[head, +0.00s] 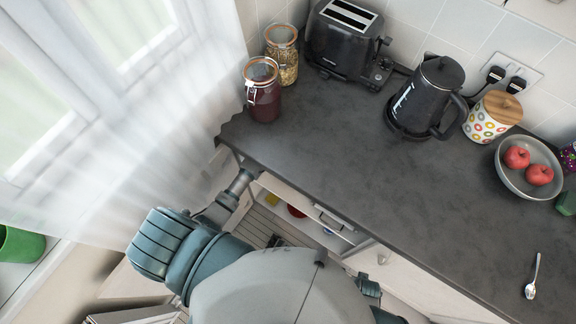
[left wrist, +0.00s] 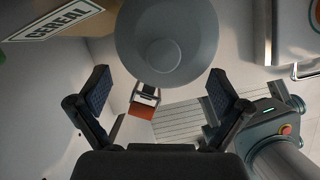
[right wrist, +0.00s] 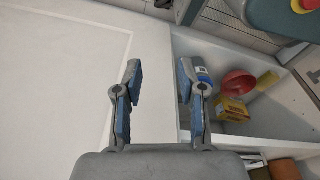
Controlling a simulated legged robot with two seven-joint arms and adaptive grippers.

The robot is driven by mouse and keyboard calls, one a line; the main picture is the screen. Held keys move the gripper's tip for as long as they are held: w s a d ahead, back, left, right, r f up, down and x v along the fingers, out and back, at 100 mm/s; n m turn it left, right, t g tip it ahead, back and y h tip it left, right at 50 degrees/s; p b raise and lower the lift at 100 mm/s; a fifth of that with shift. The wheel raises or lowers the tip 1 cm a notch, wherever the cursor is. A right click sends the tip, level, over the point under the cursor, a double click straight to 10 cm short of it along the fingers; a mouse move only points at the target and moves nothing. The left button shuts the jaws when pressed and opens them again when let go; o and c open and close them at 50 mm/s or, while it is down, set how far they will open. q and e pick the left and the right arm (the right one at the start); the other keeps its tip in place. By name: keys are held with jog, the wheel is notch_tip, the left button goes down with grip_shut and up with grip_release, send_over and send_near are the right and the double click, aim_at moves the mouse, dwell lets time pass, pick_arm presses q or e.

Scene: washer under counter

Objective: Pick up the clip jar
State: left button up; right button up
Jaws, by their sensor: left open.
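Two clip jars stand at the counter's far left corner in the head view: one with dark red contents (head: 264,100) and, behind it, one with pale grainy contents (head: 284,68). Both have orange-rimmed lids. My left gripper (left wrist: 160,82) is open and empty in the left wrist view. A round grey object (left wrist: 167,45) and a small metal-and-orange item (left wrist: 146,98) show beyond its fingers; I cannot tell whether either belongs to a jar. My right gripper (right wrist: 158,70) is open and empty over a pale panel. Neither gripper's fingers show in the head view.
A black toaster (head: 340,40), dark kettle (head: 425,97), patterned canister (head: 491,118) and bowl (head: 512,178) of red fruit line the counter (head: 375,190). Its middle is clear. An open compartment (right wrist: 245,132) holds a red bowl (right wrist: 238,82) and a yellow box (right wrist: 233,109).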

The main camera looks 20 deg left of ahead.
pick_arm(q)
jog(key=shift+w+d, duration=0.25)
jog(key=shift+w, duration=0.25)
jog(key=shift+w+d, duration=0.25)
jog(key=shift+w, duration=0.25)
jog(key=x, duration=0.1)
jog(key=b+x, duration=0.1)
jog(key=shift+d+f, duration=0.25)
jog(key=shift+d, duration=0.05)
jog(key=shift+w+d+f, duration=0.1)
jog(key=shift+w+f, duration=0.05)
jog(key=shift+f, duration=0.05)
jog(key=shift+c, duration=0.5)
jog(key=shift+a, duration=0.2)
jog(key=c, duration=0.4)
jog(key=shift+a, duration=0.1)
jog(key=c, duration=0.8)
jog(key=shift+r, duration=0.1)
jog(key=shift+c, duration=1.1)
pick_arm(e)
jog(key=r, duration=0.1)
jog(key=w+r, duration=0.1)
jog(key=shift+w+d+r, duration=0.1)
jog(key=shift+w+r, duration=0.15)
jog(key=shift+r, duration=0.05)
pick_arm(q)
jog(key=shift+w, duration=0.1)
